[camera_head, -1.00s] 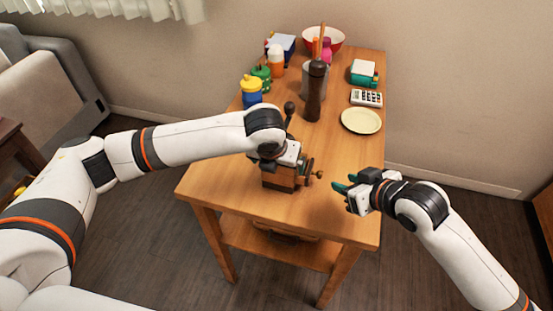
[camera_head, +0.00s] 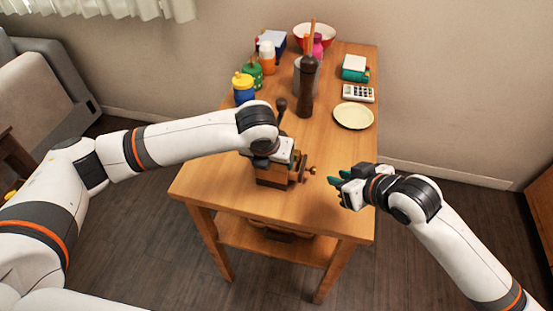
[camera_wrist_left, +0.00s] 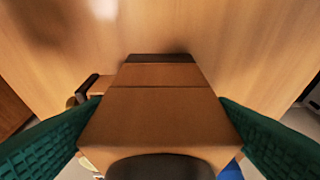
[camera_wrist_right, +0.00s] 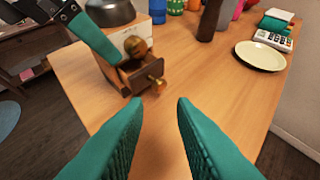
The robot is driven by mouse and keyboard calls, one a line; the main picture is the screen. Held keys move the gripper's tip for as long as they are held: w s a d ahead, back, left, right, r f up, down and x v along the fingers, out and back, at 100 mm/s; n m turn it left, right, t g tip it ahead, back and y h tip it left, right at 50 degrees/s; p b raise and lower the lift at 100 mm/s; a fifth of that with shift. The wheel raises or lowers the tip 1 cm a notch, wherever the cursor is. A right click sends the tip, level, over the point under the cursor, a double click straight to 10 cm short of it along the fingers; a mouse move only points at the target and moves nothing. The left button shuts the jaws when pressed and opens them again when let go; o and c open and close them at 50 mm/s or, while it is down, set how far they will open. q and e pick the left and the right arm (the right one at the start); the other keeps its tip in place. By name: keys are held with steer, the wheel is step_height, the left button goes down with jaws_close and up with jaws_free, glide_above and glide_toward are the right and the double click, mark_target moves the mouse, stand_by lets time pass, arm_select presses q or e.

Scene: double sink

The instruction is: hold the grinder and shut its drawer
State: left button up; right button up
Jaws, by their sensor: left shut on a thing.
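The grinder (camera_head: 272,174) is a brown wooden box with a dark top, standing upright near the table's front. My left gripper (camera_head: 284,160) is shut on it from above. In the left wrist view the box (camera_wrist_left: 160,115) sits between the green fingers. The drawer (camera_wrist_right: 143,74) stands partly out on the side towards my right gripper, with a gold knob (camera_wrist_right: 157,85) on its front. The knob also shows in the head view (camera_head: 312,170). My right gripper (camera_head: 335,180) is open and empty, a short way right of the drawer.
The wooden table (camera_head: 220,185) has free room in front and to the right. A cream plate (camera_head: 353,115), a calculator (camera_head: 358,94), a dark pepper mill (camera_head: 307,85), several bottles and a red bowl (camera_head: 316,36) stand farther back.

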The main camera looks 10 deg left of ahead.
steer(key=shift+d+f, duration=0.1)
steer(key=shift+f, duration=0.2)
steer(key=shift+c, duration=1.4)
steer(key=d+f+m+y, duration=0.1)
steer(key=f+m, duration=0.1)
steer(key=s+d+f+m+t+y, duration=0.1)
steer(key=d+f+m, duration=0.1)
steer(key=m, duration=0.1)
steer(key=s+d+f+m+y, duration=0.1)
steer(key=d+m, duration=0.1)
steer(key=m, duration=0.1)
steer(key=shift+s+d+f+t, duration=0.1)
steer(key=shift+s+f+t, duration=0.1)
steer(key=shift+f+t, duration=0.15)
jaws_close()
steer(key=s+d+m+t+y, duration=0.3)
steer(key=s+d+m, duration=0.3)
steer(key=d+m, duration=0.35)
steer(key=x, duration=1.2)
steer(key=f+x, duration=0.1)
steer(key=x, duration=0.5)
steer(key=shift+w+a, duration=0.1)
steer(key=shift+w, duration=0.35)
steer(key=a, duration=0.3)
steer(key=shift+w+a, duration=0.25)
steer(key=shift+a, duration=0.5)
